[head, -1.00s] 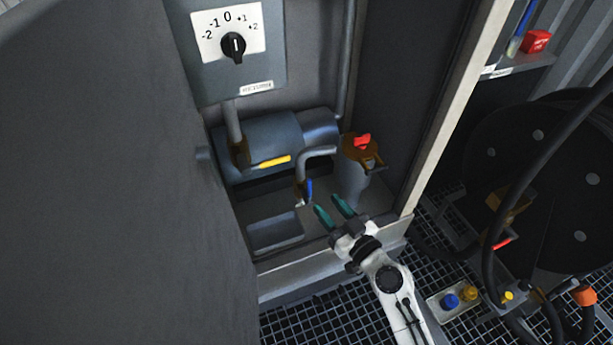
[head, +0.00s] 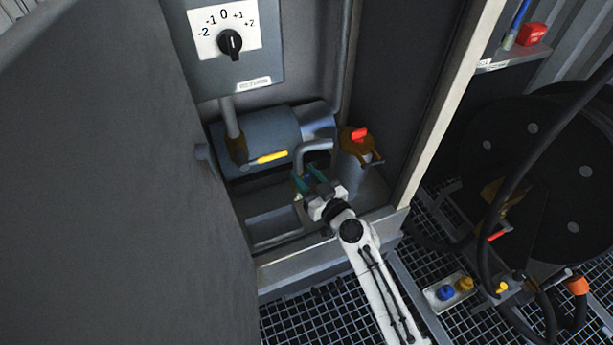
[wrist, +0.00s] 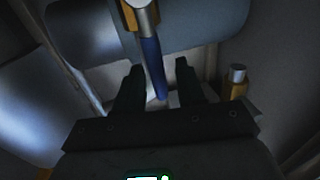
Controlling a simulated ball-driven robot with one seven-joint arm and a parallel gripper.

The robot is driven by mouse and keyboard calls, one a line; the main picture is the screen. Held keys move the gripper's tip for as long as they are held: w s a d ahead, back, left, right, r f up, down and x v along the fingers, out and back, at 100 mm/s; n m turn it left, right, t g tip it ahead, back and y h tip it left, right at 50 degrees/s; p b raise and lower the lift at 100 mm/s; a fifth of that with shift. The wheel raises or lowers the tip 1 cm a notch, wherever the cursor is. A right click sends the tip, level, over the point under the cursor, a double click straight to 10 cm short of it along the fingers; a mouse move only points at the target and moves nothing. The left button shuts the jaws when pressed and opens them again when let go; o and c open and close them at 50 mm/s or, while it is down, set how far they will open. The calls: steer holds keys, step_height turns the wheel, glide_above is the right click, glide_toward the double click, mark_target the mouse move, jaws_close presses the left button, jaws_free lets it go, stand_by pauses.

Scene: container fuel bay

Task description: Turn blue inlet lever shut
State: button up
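The blue inlet lever (wrist: 152,68) hangs down from a brass valve body (wrist: 131,18) in the wrist view. In the head view the lever (head: 307,180) is mostly hidden by my gripper, below the bent grey pipe (head: 313,146). My gripper (wrist: 156,72) is open, with its two fingers on either side of the lever in the wrist view. A gap shows between the lever and each finger, and contact is not visible. In the head view my gripper (head: 307,178) has teal fingers and reaches into the cabinet from the lower right.
A filter with a red top (head: 359,134) stands close right of my gripper. The cabinet's front sill (head: 330,245) and right post (head: 440,120) border the opening. A dial (head: 229,42) is above.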

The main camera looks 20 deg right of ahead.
jaws_close()
stand_by(0.5)
